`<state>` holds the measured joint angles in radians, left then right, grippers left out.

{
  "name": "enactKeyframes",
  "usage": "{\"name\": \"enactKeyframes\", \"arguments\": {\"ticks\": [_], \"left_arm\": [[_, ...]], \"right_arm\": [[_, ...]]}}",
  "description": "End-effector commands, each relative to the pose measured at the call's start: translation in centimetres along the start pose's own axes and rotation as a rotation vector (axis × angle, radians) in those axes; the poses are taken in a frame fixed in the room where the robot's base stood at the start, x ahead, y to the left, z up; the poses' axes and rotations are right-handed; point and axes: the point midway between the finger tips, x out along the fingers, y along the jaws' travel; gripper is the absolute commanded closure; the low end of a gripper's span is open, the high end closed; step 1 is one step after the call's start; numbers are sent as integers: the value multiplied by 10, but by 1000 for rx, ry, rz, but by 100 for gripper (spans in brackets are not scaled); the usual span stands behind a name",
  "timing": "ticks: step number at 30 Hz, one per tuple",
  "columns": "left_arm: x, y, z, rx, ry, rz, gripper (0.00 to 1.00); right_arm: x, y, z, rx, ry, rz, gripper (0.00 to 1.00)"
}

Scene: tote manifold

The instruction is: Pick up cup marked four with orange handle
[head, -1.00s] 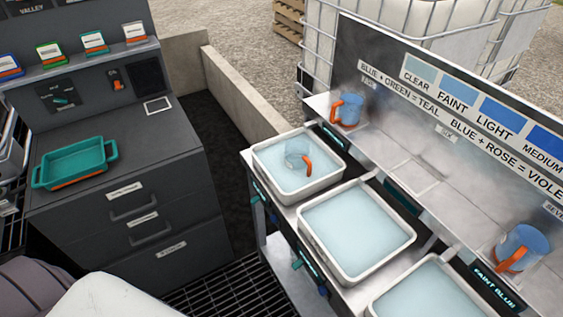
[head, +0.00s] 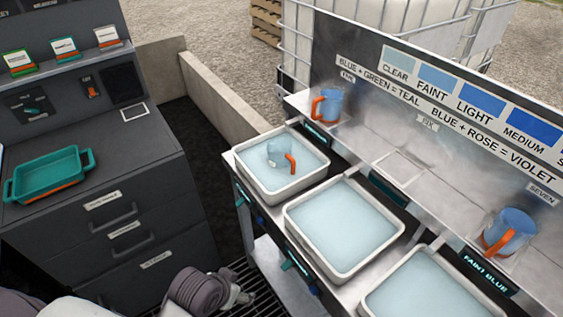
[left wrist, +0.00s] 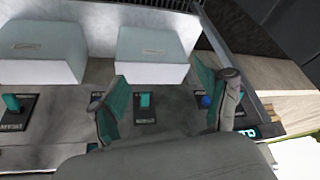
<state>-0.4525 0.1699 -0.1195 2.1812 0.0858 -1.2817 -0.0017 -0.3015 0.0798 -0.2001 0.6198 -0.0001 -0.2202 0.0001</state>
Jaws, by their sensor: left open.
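Three cups with orange handles show in the head view. A pale, clear-looking cup (head: 279,152) sits tilted in the liquid of the far tote (head: 283,194), its handle toward the right. A blue cup (head: 327,104) stands on the back ledge, and another blue cup (head: 511,231) stands at the right. I cannot read a number on any cup. My left gripper (left wrist: 163,88) is open and empty in the left wrist view, in front of a panel with teal and blue fittings. No cup shows there. My right gripper is not in view.
Two more liquid-filled totes stand nearer, a middle one (head: 341,274) and a front one partly cut off. A teal tray (head: 48,174) lies on the dark cabinet (head: 150,170) at left. A ledge and sign board (head: 440,110) rise behind the totes. A dark floor gap separates cabinet and bench.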

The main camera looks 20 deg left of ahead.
Motion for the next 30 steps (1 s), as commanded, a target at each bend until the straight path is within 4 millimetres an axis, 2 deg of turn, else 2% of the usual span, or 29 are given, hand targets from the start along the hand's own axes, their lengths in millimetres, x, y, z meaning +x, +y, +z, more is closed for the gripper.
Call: {"name": "enactKeyframes", "arguments": {"ticks": [1,9,15,18,20,30], "left_arm": [[-9,-6,-26,14,69,2,24],[-36,-41,-157,51,428,50,24],[-60,-76,-240,39,662,70,24],[-69,-87,-263,29,731,76,24],[-70,-90,-271,24,749,78,24],[-26,-84,-314,21,753,80,24]], "right_arm": [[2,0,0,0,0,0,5],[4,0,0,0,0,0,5],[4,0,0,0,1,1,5],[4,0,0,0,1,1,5],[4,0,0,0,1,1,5],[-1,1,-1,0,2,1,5]]}}
